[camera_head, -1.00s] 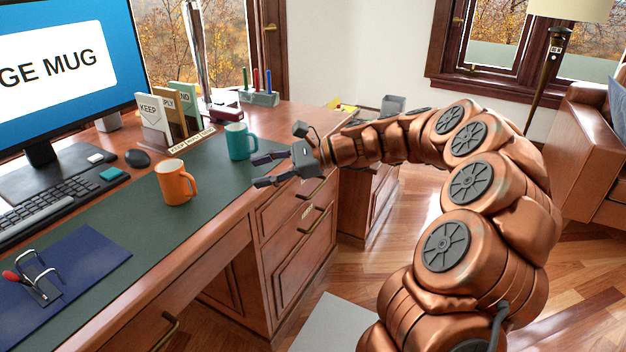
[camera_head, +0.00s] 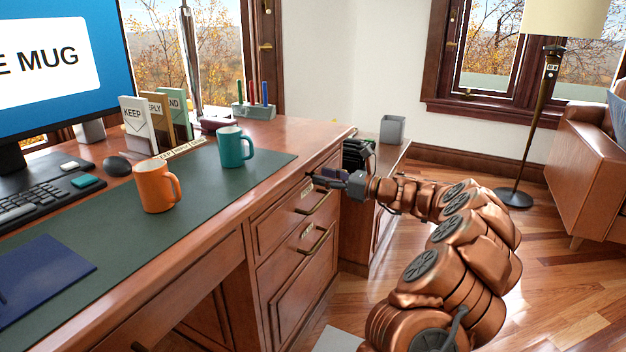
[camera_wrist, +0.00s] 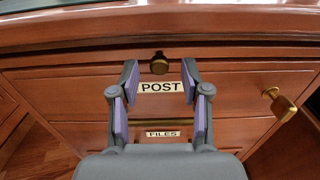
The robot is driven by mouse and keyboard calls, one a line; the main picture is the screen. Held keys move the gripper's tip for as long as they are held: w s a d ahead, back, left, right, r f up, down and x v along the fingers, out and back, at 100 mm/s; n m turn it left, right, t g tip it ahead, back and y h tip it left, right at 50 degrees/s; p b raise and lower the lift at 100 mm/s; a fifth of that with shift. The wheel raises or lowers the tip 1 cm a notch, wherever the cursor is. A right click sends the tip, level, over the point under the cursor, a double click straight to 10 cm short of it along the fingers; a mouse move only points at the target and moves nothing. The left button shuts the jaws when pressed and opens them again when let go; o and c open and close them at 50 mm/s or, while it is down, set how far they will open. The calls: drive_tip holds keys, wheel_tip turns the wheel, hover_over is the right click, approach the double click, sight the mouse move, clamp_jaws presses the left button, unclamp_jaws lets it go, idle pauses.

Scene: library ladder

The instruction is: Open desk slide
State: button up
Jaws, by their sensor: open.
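The wooden desk (camera_head: 222,190) has a drawer stack at its right end. In the head view my gripper (camera_head: 322,180) is in front of the upper drawers, near the desk's edge.
An orange mug (camera_head: 156,188) and a teal mug (camera_head: 233,147) stand on the desktop. Brass pulls (camera_head: 314,204) stick out from the drawers.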

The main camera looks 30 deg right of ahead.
drive_tip(key=shift+b+x, duration=0.45)
drive_tip(key=shift+x, duration=1.3)
drive_tip(key=shift+c, duration=0.5)
clamp_jaws()
